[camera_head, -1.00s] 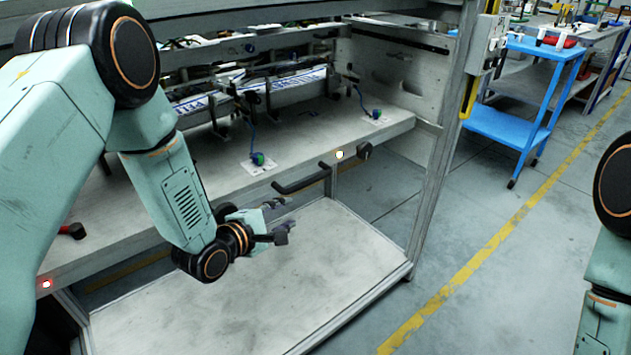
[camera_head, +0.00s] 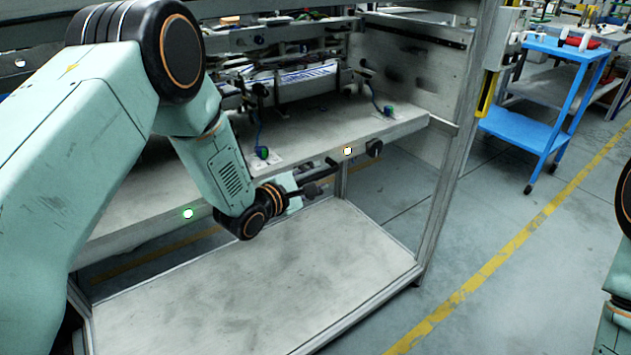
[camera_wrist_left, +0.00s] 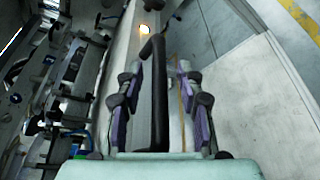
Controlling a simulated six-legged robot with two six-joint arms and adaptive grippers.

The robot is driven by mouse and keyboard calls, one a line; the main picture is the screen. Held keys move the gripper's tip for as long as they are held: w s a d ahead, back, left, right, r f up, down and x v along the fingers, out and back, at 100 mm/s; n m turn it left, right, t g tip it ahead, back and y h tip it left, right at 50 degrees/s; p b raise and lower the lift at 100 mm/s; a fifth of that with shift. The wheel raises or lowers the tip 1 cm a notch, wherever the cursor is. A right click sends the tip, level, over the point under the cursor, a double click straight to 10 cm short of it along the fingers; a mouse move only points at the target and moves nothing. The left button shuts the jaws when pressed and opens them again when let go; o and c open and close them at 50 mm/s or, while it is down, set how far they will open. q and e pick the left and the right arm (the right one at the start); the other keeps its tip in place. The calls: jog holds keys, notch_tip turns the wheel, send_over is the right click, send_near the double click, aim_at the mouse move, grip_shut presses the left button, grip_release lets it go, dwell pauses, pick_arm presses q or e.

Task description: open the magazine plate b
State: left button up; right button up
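A grey magazine plate (camera_head: 317,128) runs across the frame, with a black bar handle (camera_head: 333,166) on its front edge. I cannot read which plate is b. The handle also shows in the wrist view (camera_wrist_left: 159,95). My left gripper (camera_head: 308,186) is at the handle, partly hiding it in the head view. In the wrist view the purple-padded fingers of the left gripper (camera_wrist_left: 160,108) stand apart on either side of the bar, with gaps showing. My right gripper is out of view; only part of that arm shows at the right edge.
An orange light (camera_head: 347,151) and a black knob (camera_head: 374,148) sit right of the handle; a green light (camera_head: 188,213) glows further left. A lower grey shelf (camera_head: 300,275) lies below. A frame post (camera_head: 455,150) stands right, with a blue cart (camera_head: 530,135) beyond.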

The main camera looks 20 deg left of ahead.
pick_arm(q)
jog(key=shift+w+f, duration=0.1)
jog(key=shift+w, duration=0.1)
jog(key=shift+d, duration=0.15)
jog(key=c, duration=0.4)
grip_shut()
